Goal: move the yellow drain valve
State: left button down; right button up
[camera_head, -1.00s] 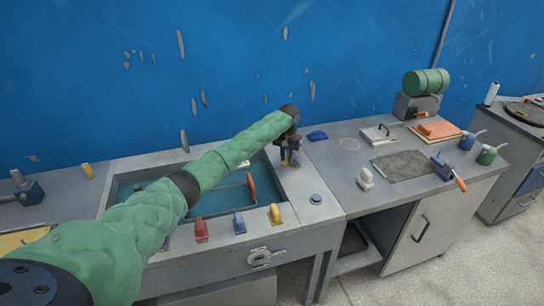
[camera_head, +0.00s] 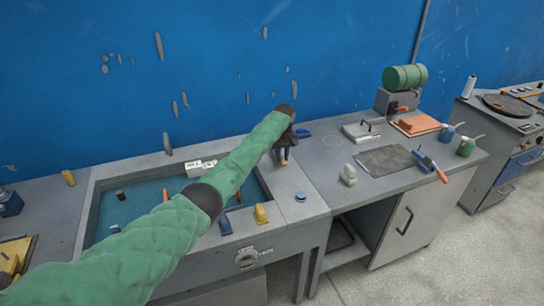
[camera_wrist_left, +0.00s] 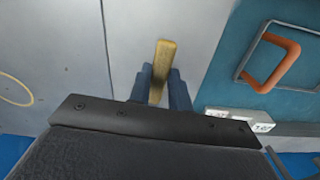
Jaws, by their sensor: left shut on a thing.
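My left gripper (camera_head: 283,158) is over the grey ledge right of the sink, pointing down. It is shut on a yellow drain valve, whose narrow yellow handle (camera_wrist_left: 161,65) shows between the blue-grey fingers in the left wrist view. I cannot tell whether the valve touches the ledge. Another yellow handle (camera_head: 262,214) stands on the sink's front rim, and a yellow piece (camera_head: 68,178) stands behind the sink at the left. My right gripper is not in view.
The sink (camera_head: 100,212) holds blue-green water, partly hidden by my left arm. An orange handle (camera_wrist_left: 273,63) shows over it. A blue round knob (camera_head: 300,197) is on the ledge. The right bench carries a white bottle (camera_head: 348,175), a dark mat (camera_head: 388,160) and a yellow ring mark (camera_head: 334,139).

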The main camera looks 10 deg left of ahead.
pick_arm(q)
jog(key=shift+w+d+r+n, duration=0.15)
jog(key=shift+d+n, duration=0.15)
jog(key=shift+w+d+n, duration=0.1)
jog(key=shift+w+n, duration=0.05)
jog(key=shift+n, duration=0.15)
jog(key=c, duration=1.3)
grip_release()
jog(key=shift+r, duration=0.2)
notch_tip(320, 180, up, 6)
jog(key=shift+f+b, duration=0.25)
jog(key=shift+b, duration=0.95)
jog(key=shift+r, duration=0.85)
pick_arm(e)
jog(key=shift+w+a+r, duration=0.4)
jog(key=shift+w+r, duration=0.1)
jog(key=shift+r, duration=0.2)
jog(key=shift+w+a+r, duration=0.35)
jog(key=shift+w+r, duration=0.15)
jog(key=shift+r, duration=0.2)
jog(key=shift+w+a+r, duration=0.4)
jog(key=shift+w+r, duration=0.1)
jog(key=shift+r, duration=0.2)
